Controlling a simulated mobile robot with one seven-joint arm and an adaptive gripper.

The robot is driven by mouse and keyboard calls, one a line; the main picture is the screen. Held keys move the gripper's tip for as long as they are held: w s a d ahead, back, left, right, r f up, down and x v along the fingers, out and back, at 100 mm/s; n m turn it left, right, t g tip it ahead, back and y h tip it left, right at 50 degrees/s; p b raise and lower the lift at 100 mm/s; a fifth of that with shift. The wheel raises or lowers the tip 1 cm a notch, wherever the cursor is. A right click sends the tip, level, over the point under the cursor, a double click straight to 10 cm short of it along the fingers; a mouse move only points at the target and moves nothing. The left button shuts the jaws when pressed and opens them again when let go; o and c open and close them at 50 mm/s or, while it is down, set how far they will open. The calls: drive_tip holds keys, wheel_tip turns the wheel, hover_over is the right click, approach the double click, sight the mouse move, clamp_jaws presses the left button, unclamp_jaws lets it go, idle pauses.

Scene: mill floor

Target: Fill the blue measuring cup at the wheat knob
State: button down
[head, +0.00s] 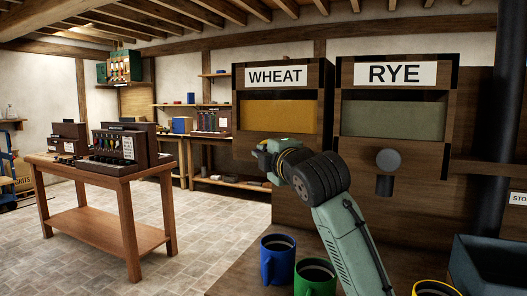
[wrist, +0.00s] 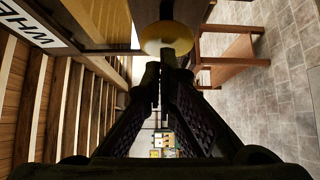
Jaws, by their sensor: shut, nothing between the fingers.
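The blue measuring cup (head: 277,262) stands upright on the wooden counter at the bottom of the head view, apart from my gripper; its inside looks dark. The wheat bin (head: 283,115) carries a WHEAT sign and a golden window. In the wrist view a round yellow knob (wrist: 167,36) sits just beyond my fingertips, near the sideways WHEAT sign (wrist: 38,28). My gripper (wrist: 165,62) is shut and empty, its tips at the knob's edge; I cannot tell whether they touch.
A green cup (head: 315,279) stands beside the blue one, and a yellow cup (head: 436,289) stands farther right. The rye bin (head: 393,112) has a grey knob (head: 387,160) and a spout (head: 384,186). A dark bin (head: 490,268) is at right. Open floor lies left.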

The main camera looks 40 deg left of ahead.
drive_tip(key=w, duration=0.3)
drive_tip(key=shift+w+a+p, duration=0.1)
drive_tip(key=shift+a+p, duration=0.2)
idle(2.1)
idle(3.9)
drive_tip(key=s+a+b+v, duration=0.1)
drive_tip(key=s+b+v, duration=0.1)
drive_tip(key=v, duration=1.1)
drive_tip(key=shift+s+a+b, duration=0.2)
drive_tip(key=shift+a+b, duration=0.1)
drive_tip(key=shift+b, duration=0.15)
